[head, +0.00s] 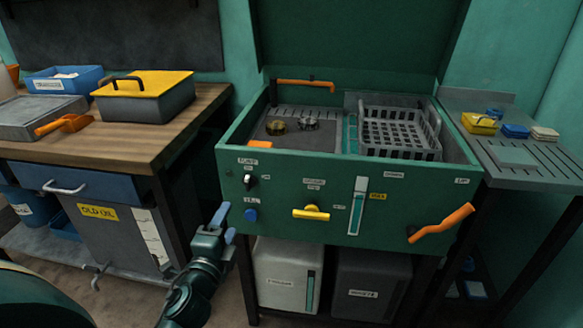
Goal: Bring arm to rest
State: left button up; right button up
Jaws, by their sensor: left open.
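My left gripper (224,226) comes in from the lower left, with its blue fingers apart and nothing between them. It is in front of the left end of the green parts washer (290,222), just left of the blue button (251,215). I cannot tell whether it touches the panel. My right gripper is not in view.
The washer's lid (355,40) is up, and a grey basket (400,130) sits inside. An orange crank handle (442,222) sticks out at the front right. A wooden bench (130,140) stands left, holding a yellow-lidded box (145,95). A grey side table (525,155) stands right.

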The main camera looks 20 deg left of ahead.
pick_arm(q)
jog(key=s+d+f+n+g+h, duration=0.1)
jog(key=s+d+f+n+h, duration=0.25)
jog(key=d, duration=0.25)
jog(key=s+d+f+n+g+h, duration=0.1)
jog(key=s+d+f+n+h, duration=0.1)
jog(key=s+d+n, duration=0.3)
jog(key=s+d+r+n+g+h+p, duration=0.2)
jog(key=s+d+p, duration=0.4)
jog(key=p, duration=0.9)
jog(key=d+r+n+g, duration=0.1)
jog(key=g, duration=0.1)
jog(key=shift+s+d+r+g, duration=0.15)
jog(key=shift+d+r+g, duration=0.1)
jog(key=shift+g, duration=0.15)
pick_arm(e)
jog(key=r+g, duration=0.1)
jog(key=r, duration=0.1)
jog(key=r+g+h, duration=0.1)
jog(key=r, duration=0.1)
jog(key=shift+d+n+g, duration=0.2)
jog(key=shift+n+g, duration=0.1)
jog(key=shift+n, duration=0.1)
